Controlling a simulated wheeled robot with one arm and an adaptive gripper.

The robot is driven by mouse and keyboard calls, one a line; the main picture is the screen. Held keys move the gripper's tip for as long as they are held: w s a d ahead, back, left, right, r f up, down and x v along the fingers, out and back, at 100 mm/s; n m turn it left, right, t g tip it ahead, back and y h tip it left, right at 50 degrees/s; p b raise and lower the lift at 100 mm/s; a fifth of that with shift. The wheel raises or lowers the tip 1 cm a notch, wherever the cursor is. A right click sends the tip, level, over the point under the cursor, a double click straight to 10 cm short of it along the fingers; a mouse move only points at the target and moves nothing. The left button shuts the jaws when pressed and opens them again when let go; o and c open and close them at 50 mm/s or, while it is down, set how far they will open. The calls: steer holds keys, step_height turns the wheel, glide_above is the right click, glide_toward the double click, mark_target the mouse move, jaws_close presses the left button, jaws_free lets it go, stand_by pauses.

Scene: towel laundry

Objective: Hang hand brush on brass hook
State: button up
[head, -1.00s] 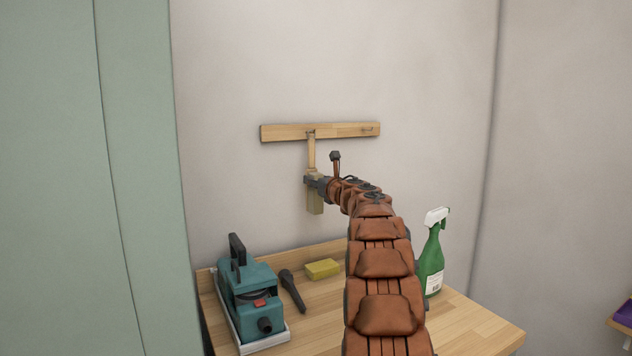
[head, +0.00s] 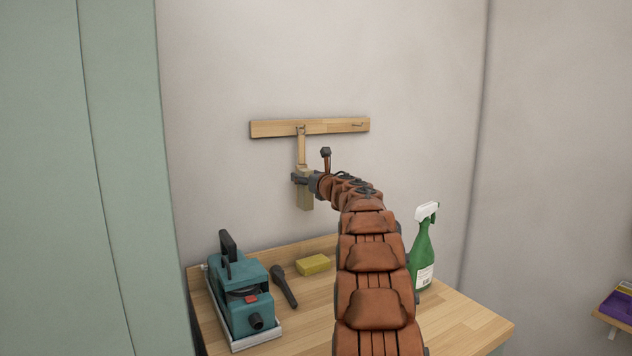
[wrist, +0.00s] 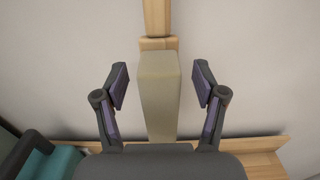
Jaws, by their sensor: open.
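The hand brush (head: 302,149) hangs upright against the wall, its wooden handle's top at the left hook (head: 301,129) on the wooden rail (head: 335,125). The hook's colour is too small to tell. In the wrist view the brush's pale bristle block (wrist: 158,95) stands between the two fingers of my gripper (wrist: 160,85), with a gap on each side. My gripper (head: 305,179) is open around the brush head and does not touch it in the wrist view. The brush's lower end is partly hidden by the gripper in the wrist view.
A second hook (head: 358,125) on the rail's right is empty. The wooden bench (head: 460,325) below holds a teal machine (head: 240,295), a dark tool (head: 284,287), a yellow sponge (head: 313,265) and a green spray bottle (head: 424,255). A purple item (head: 618,306) sits far right.

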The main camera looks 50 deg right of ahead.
steer(key=v, duration=1.1)
steer(key=shift+s, duration=0.3)
steer(key=shift+r, duration=0.1)
